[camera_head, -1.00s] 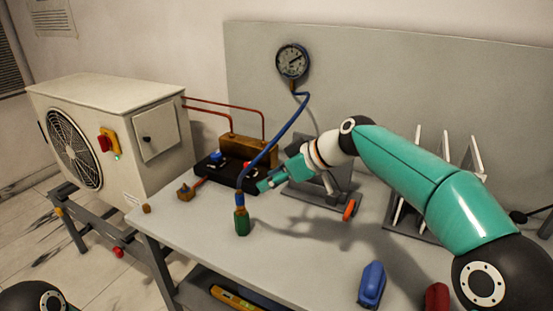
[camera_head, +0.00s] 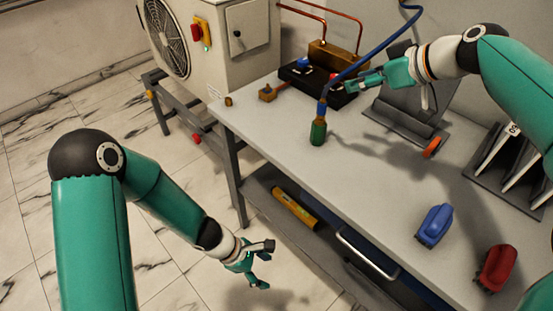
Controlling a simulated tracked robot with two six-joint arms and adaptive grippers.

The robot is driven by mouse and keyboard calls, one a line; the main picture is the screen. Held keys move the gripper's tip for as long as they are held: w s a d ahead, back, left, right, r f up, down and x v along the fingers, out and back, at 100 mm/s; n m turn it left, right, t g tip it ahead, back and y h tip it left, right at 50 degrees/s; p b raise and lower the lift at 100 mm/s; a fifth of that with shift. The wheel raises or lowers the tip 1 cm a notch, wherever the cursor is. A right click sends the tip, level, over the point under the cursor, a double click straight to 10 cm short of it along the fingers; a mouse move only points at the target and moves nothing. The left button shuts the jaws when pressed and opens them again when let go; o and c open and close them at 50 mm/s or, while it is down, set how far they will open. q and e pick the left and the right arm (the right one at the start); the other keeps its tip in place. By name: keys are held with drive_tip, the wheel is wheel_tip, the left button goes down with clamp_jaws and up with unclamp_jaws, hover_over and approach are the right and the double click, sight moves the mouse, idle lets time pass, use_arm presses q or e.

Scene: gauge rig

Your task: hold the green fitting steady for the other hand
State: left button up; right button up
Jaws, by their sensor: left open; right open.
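The green fitting (camera_head: 318,131) stands upright on the grey table (camera_head: 270,125), near its left front part. My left gripper (camera_head: 262,266) is open and empty, low in front of the table, over the floor and well away from the fitting.
A black manifold block (camera_head: 318,86) with a brass part (camera_head: 267,92) lies behind the fitting. A yellow level (camera_head: 295,208) rests on the lower shelf.

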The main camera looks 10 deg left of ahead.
use_arm(q)
drive_tip(key=w+d+r+n+t+h, duration=0.1)
drive_tip(key=w+r+n+t, duration=0.25)
drive_tip(key=w+r, duration=0.35)
drive_tip(key=n+t, duration=0.6)
drive_tip(key=t, duration=0.1)
approach(313, 133)
drive_tip(key=x, duration=1.2)
drive_tip(key=shift+d, duration=0.2)
clamp_jaws()
